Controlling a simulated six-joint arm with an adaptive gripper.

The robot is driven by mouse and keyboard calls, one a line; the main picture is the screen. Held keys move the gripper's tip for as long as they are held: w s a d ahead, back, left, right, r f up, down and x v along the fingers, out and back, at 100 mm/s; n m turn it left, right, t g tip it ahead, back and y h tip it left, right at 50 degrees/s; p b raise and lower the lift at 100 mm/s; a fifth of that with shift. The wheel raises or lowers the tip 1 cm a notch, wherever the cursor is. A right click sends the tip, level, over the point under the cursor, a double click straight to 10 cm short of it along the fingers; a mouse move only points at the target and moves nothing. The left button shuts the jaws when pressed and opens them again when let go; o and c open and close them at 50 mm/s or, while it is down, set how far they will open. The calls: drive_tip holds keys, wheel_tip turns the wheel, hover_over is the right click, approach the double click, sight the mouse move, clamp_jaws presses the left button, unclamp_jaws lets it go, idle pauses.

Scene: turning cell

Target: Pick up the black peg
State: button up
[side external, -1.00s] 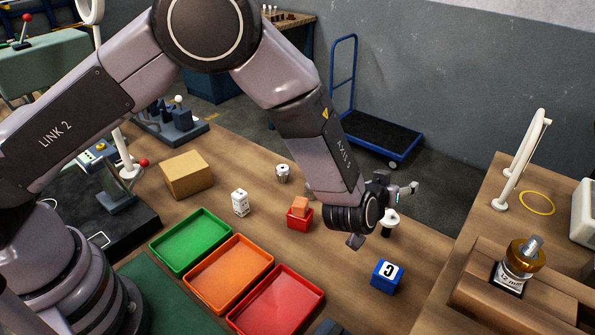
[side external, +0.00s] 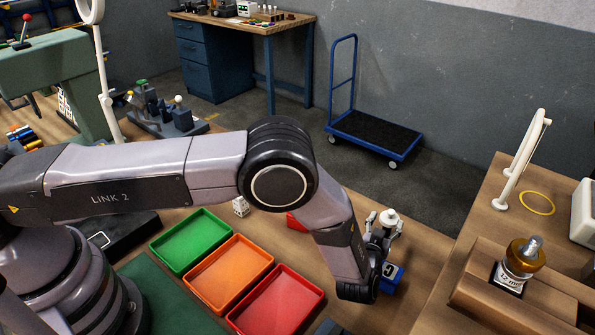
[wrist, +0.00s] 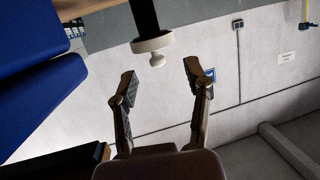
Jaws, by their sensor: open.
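The black peg has a white collar and knob (side external: 391,217), which show just beyond my gripper in the side view; most of its dark shaft is hidden there. In the wrist view the black peg (wrist: 144,16) enters from the top edge, with its white collar and knob pointing down the picture. My gripper (wrist: 160,70) is open and empty. The knob lies just ahead of the gap between the fingertips, apart from both fingers. In the side view my gripper (side external: 384,226) is low over the table, right behind the blue block.
A blue block marked C (side external: 391,277) stands close beside my gripper; its blue side (wrist: 35,75) fills the wrist view's left. A red block (side external: 296,222) is partly behind my arm. Green (side external: 153,247), orange (side external: 190,284) and red (side external: 231,318) trays lie left.

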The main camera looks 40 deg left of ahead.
sight(391, 213)
drive_tip(key=x, duration=0.4)
drive_tip(key=shift+w+d+r, duration=0.1)
drive_tip(key=shift+w+r, duration=0.05)
drive_tip(key=shift+w, duration=0.05)
clamp_jaws()
